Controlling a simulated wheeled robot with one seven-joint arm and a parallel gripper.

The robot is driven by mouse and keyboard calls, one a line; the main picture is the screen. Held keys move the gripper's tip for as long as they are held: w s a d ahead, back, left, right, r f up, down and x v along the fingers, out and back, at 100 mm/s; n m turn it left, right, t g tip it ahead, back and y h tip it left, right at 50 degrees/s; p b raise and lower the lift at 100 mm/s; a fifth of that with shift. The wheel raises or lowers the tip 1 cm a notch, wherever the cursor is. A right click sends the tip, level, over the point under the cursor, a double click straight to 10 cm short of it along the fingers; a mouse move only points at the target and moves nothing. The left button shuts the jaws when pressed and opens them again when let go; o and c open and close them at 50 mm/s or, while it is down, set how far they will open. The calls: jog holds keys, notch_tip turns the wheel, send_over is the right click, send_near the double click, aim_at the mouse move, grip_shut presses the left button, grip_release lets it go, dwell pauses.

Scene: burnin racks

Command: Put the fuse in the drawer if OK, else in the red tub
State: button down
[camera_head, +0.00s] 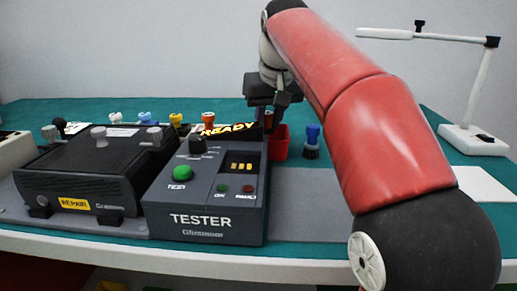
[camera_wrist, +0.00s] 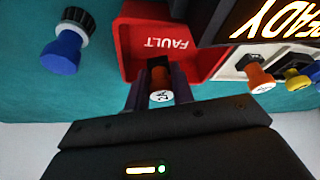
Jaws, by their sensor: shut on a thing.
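My gripper (camera_head: 268,120) is shut on a fuse (camera_wrist: 161,96) with a white end marked 2A and an orange band. In the wrist view my gripper's fingers (camera_wrist: 160,88) and the fuse overlap the red tub (camera_wrist: 133,65), marked FAULT; I cannot tell how high above it they are. In the head view the tub (camera_head: 279,145) is partly hidden behind the tester (camera_head: 207,190). The tester's screen (camera_head: 229,130) reads READY. Its green OK lamp (camera_head: 221,188) and red lamp (camera_head: 247,189) both look dark. I cannot make out a drawer.
A blue-capped piece (camera_head: 312,140) stands right of the tub. A black box marked REPAIR (camera_head: 85,175) stands left of the tester. Several coloured-capped pieces stand behind both. A white lamp (camera_head: 472,137) stands at the right. Bare green mat lies behind the tub.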

jog(key=shift+f, duration=0.2)
jog(key=c, duration=1.1)
grip_release()
jog(key=p+v, duration=0.1)
jog(key=v, duration=0.6)
jog(key=shift+p, duration=0.4)
jog(key=shift+s+d+r, duration=0.1)
jog(key=shift+s+r, duration=0.1)
jog(key=shift+r, duration=0.15)
